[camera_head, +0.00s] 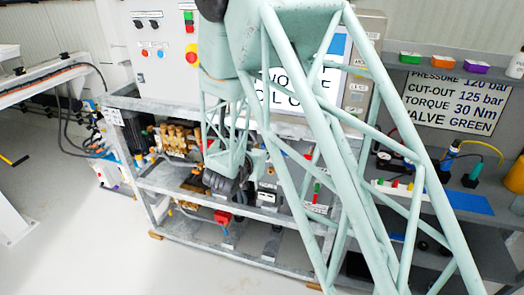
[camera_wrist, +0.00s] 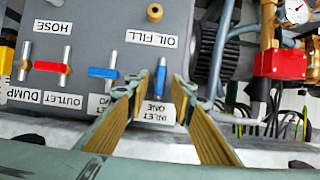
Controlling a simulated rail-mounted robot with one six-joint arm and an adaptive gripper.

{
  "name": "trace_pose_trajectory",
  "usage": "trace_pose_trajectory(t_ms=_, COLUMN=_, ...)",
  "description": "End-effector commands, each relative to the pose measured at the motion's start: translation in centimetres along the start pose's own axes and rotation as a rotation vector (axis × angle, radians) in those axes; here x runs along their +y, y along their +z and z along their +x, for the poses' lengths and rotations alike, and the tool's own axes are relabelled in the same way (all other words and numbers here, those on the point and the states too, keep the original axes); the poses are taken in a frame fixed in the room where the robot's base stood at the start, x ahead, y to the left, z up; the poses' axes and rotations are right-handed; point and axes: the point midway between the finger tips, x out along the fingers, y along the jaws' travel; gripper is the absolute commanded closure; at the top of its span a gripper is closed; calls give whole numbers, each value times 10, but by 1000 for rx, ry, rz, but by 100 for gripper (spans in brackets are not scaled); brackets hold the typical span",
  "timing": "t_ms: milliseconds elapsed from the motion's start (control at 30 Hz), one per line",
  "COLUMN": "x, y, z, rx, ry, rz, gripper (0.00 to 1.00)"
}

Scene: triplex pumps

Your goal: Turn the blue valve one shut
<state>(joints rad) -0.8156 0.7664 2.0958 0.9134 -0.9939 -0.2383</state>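The blue valve handle (camera_wrist: 161,80) above the INLET ONE label (camera_wrist: 158,112) shows in the wrist view, pointing up and down the picture. My gripper (camera_wrist: 159,88) is open, one finger on each side of this handle. Small gaps seem to show between the fingers and the handle; I cannot tell whether either touches. In the head view, my gripper is down at the pump frame, and my arm hides the valve there.
A black ribbed part (camera_wrist: 208,55) and red block (camera_wrist: 280,65) are at right.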

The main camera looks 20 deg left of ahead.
Motion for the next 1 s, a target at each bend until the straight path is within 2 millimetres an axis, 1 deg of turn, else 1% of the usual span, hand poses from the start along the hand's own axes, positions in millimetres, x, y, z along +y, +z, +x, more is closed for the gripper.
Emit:
trace_pose_trajectory(t_ms=367, x=0, y=0, z=3, rx=0, ry=0, rz=0, gripper=78)
trace_pose_trajectory(t_ms=600, x=0, y=0, z=2, rx=0, ry=0, rz=0, gripper=99)
trace_pose_trajectory(t_ms=633, x=0, y=0, z=2, rx=0, ry=0, rz=0, gripper=100)
trace_pose_trajectory(t_ms=1000, x=0, y=0, z=3, rx=0, ry=-7, rz=19, gripper=100)
